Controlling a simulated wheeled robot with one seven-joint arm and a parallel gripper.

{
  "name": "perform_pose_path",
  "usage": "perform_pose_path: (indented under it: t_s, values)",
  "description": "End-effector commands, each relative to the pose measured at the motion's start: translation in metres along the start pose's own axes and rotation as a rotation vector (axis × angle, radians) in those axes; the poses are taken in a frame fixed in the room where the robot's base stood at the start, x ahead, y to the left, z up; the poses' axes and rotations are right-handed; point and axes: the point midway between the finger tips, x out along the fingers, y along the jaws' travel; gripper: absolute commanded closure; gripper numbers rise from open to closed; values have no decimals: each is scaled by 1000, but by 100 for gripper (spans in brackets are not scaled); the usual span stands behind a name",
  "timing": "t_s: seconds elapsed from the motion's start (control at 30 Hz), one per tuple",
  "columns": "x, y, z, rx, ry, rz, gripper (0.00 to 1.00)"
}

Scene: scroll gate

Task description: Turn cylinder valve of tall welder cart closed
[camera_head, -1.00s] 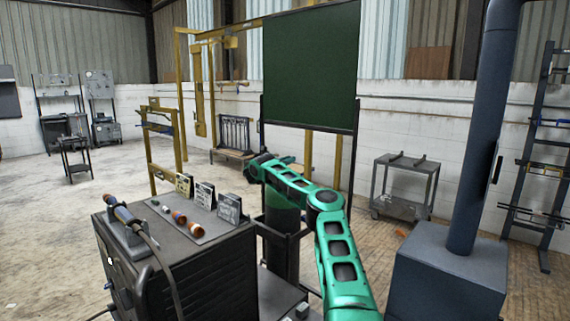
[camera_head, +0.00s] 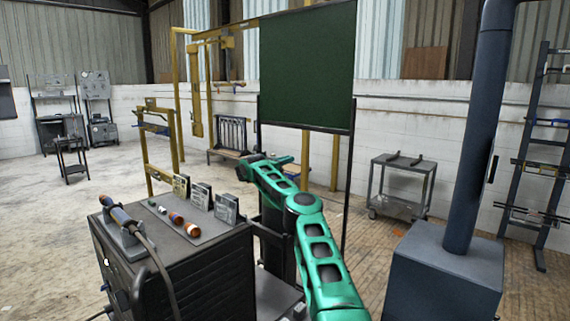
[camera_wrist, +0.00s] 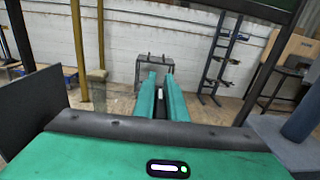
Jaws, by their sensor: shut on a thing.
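The welder cart (camera_head: 205,265) stands in front of me at lower left in the head view, a dark cabinet with a torch (camera_head: 128,225) and small parts on top. A dark upright cylinder (camera_head: 275,240) stands on the cart's far right side, partly behind my arm. My gripper (camera_head: 250,167) is above the cylinder's top at the end of my green arm. In the wrist view, its two green fingers (camera_wrist: 161,85) are close together on something small in the narrow gap. The cylinder valve itself is hidden by my gripper and arm.
A grey box with a tall blue-grey column (camera_head: 445,270) stands close on the right. A grey trolley (camera_head: 402,185) and a dark green board (camera_head: 307,65) are behind. A yellow frame (camera_head: 160,145) stands at back left. The floor right of the cart is mostly clear.

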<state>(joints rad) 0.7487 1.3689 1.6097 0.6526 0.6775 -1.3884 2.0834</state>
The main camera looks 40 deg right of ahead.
Motion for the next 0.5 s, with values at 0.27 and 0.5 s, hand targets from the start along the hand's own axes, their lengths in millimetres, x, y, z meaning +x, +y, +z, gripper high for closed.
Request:
perform_pose_path:
  t_s: [0.27,0.5]
  values:
    - [-5,5,2,5,0,12,71]
    - [-8,4,1,3,2,9,71]
